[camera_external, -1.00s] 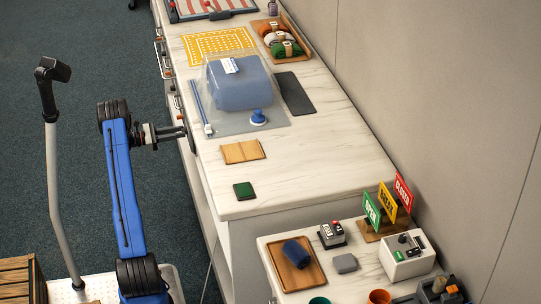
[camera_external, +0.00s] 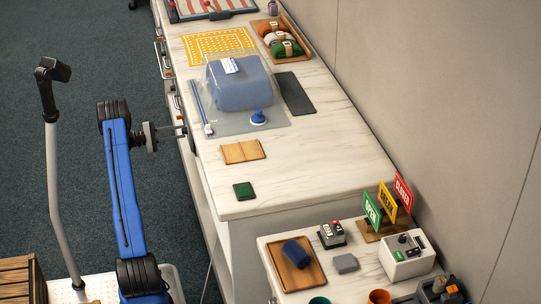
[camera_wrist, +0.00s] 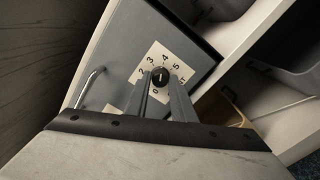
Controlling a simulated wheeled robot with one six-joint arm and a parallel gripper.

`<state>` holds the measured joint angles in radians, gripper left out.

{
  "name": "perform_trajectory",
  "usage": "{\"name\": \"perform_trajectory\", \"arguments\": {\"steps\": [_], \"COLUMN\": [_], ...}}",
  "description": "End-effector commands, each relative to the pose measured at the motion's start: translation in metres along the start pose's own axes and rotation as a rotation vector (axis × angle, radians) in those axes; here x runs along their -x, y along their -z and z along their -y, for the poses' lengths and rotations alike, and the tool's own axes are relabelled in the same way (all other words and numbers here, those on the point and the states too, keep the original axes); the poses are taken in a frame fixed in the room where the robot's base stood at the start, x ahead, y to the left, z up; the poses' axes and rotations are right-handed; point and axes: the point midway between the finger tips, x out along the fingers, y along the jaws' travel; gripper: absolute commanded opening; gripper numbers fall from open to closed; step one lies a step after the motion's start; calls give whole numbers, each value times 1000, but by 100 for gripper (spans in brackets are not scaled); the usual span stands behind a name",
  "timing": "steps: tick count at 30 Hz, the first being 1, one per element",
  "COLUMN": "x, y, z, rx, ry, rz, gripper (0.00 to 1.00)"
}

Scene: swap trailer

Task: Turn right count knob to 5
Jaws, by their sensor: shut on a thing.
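The count knob (camera_wrist: 160,77) is small, round and black with a pale line on its face. It sits on a white dial plate (camera_wrist: 144,72) with black numbers around it, 0 below and 2 to 5 going round the left, top and right. In the wrist view the fingers of my gripper (camera_wrist: 161,82) are shut on the knob, one on each side, and hide part of the dial. I cannot tell which number the line points to. In the external view my gripper (camera_external: 184,131) reaches the cabinet's left side; the knob is hidden there.
The dial is on a grey panel (camera_wrist: 195,66) with a metal handle (camera_wrist: 88,87) at its left. Open shelf spaces (camera_wrist: 260,60) are to the right. The counter (camera_external: 285,170) above holds a blue covered thing (camera_external: 240,85) and a wooden board (camera_external: 243,151).

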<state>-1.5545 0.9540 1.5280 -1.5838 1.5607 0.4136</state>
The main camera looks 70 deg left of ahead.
Motion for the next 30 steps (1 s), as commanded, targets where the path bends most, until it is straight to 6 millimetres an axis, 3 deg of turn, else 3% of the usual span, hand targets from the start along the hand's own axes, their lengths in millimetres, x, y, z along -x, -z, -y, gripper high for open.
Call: {"name": "perform_trajectory", "arguments": {"steps": [18,30], "x": [0,0], "y": [0,0], "z": [1,1], "rx": [-564,-792], "ry": [1,1], "rz": [0,0], "gripper": [0,0]}}
